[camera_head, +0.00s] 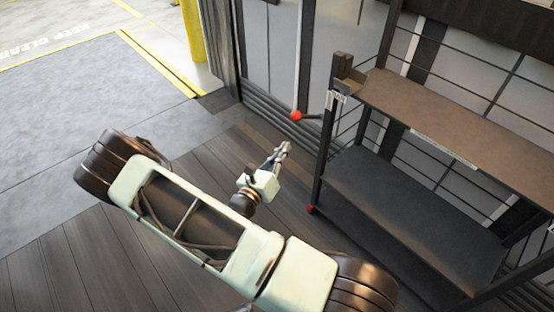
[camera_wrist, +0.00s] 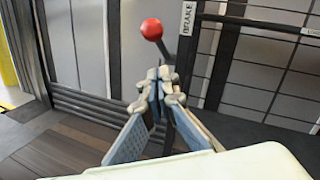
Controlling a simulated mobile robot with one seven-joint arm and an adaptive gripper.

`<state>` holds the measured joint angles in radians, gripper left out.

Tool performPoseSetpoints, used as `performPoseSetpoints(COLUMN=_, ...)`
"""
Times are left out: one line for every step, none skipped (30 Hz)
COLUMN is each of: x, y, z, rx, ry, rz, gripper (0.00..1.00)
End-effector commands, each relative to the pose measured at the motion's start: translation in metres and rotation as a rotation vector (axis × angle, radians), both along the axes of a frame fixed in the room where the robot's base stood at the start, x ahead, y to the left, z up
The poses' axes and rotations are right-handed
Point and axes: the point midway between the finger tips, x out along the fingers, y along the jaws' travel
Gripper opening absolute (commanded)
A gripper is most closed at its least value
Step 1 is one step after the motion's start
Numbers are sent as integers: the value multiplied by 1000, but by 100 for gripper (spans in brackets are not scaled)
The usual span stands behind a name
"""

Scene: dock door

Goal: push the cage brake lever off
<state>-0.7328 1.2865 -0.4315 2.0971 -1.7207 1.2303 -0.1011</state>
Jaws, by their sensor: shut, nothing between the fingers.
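The cage (camera_head: 425,175) is a dark metal frame with shelves on the right in the head view. Its brake lever is a dark rod with a red ball knob (camera_head: 296,115), sticking out to the left of the cage's near-left post. In the wrist view the red knob (camera_wrist: 152,29) is above and just beyond my fingertips, with its rod running down behind them. My gripper (camera_head: 284,146) is shut and empty, below and left of the post in the head view. It also shows in the wrist view (camera_wrist: 160,74). Whether the fingertips touch the lever rod I cannot tell.
A label plate (camera_wrist: 187,18) is on the cage post. A ribbed wall with grey panels (camera_head: 270,45) stands behind the lever and cage. A yellow post (camera_head: 193,30) stands at the dock opening. The wooden floor (camera_head: 60,245) at left is clear.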

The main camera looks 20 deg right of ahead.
Motion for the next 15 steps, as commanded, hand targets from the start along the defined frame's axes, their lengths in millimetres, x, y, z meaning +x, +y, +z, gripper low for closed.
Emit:
performPoseSetpoints(x=7, y=-11, z=-2, rx=0, ry=-1, rz=-4, gripper=0)
performPoseSetpoints(x=11, y=-15, z=-1, rx=1, ry=-2, rz=-4, gripper=0)
performPoseSetpoints(x=16, y=-21, z=-1, rx=1, ry=-2, rz=-3, gripper=0)
performPoseSetpoints(x=20, y=-26, z=0, rx=1, ry=-2, rz=-3, gripper=0)
performPoseSetpoints(x=23, y=-30, z=0, rx=1, ry=-2, rz=-3, gripper=0)
performPoseSetpoints(x=28, y=-31, z=8, rx=3, ry=-5, rz=-1, gripper=0)
performPoseSetpoints(x=31, y=-32, z=11, rx=4, ry=-5, rz=0, gripper=0)
performPoseSetpoints(x=34, y=-34, z=14, rx=4, ry=-5, rz=0, gripper=0)
performPoseSetpoints(x=36, y=-36, z=18, rx=3, ry=-4, rz=-1, gripper=0)
performPoseSetpoints(x=38, y=-37, z=20, rx=2, ry=-3, rz=-1, gripper=0)
performPoseSetpoints(x=40, y=-38, z=22, rx=2, ry=-2, rz=0, gripper=0)
performPoseSetpoints(x=42, y=-39, z=24, rx=3, ry=-2, rz=0, gripper=0)
performPoseSetpoints(x=43, y=-40, z=26, rx=3, ry=-2, rz=1, gripper=0)
performPoseSetpoints(x=44, y=-40, z=27, rx=3, ry=-2, rz=1, gripper=0)
performPoseSetpoints(x=45, y=-41, z=28, rx=2, ry=-1, rz=1, gripper=0)
